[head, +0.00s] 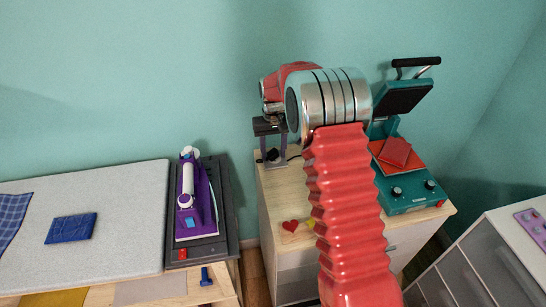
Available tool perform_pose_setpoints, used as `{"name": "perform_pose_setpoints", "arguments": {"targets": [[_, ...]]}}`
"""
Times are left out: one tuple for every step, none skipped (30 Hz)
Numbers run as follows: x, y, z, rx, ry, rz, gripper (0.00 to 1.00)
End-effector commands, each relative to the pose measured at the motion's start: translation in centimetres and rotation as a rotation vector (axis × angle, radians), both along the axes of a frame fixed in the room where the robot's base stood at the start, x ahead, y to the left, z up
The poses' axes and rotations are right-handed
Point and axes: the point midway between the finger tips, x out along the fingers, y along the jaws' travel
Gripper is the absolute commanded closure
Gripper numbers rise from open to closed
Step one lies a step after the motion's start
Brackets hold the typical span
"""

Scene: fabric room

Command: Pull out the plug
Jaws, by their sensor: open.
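My gripper (273,152) is in the head view at the left end of the wooden cabinet, pointing down with its two fingers apart. A small black plug (271,156) shows low between the fingers, close to the cabinet top. A dark cord runs from it to the right and passes behind my arm. I cannot tell whether the fingers touch the plug. The socket under the plug is too small and hidden to make out.
A teal heat press (412,196) with its lid raised stands right of my arm on the cabinet (281,190). A red heart (290,226) lies near the front. A white drawer unit (484,262) is at right.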

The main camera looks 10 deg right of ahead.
Motion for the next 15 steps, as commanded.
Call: {"name": "perform_pose_setpoints", "arguments": {"targets": [[-0.46, 0.24, -0.72, 0.002, 0.015, 0.002, 0.50], [-0.47, 0.24, -0.73, 0.002, 0.016, 0.002, 0.50], [-0.48, 0.25, -0.74, 0.002, 0.016, 0.002, 0.50], [-0.48, 0.26, -0.75, 0.002, 0.016, 0.002, 0.50], [-0.49, 0.27, -0.75, 0.002, 0.016, 0.002, 0.50], [-0.49, 0.28, -0.75, 0.002, 0.016, 0.002, 0.50], [-0.49, 0.30, -0.75, 0.002, 0.016, 0.002, 0.50], [-0.49, 0.33, -0.75, 0.002, 0.016, 0.003, 0.50], [-0.49, 0.38, -0.75, 0.002, 0.016, 0.003, 0.50], [-0.49, 0.41, -0.75, 0.002, 0.016, 0.003, 0.50], [-0.50, 0.42, -0.75, 0.002, 0.016, 0.003, 0.50], [-0.50, 0.43, -0.75, 0.003, 0.016, 0.003, 0.50], [-0.50, 0.43, -0.75, 0.003, 0.017, 0.003, 0.50], [-0.50, 0.44, -0.75, 0.003, 0.017, 0.003, 0.50], [-0.50, 0.45, -0.75, 0.003, 0.017, 0.003, 0.50]]}}
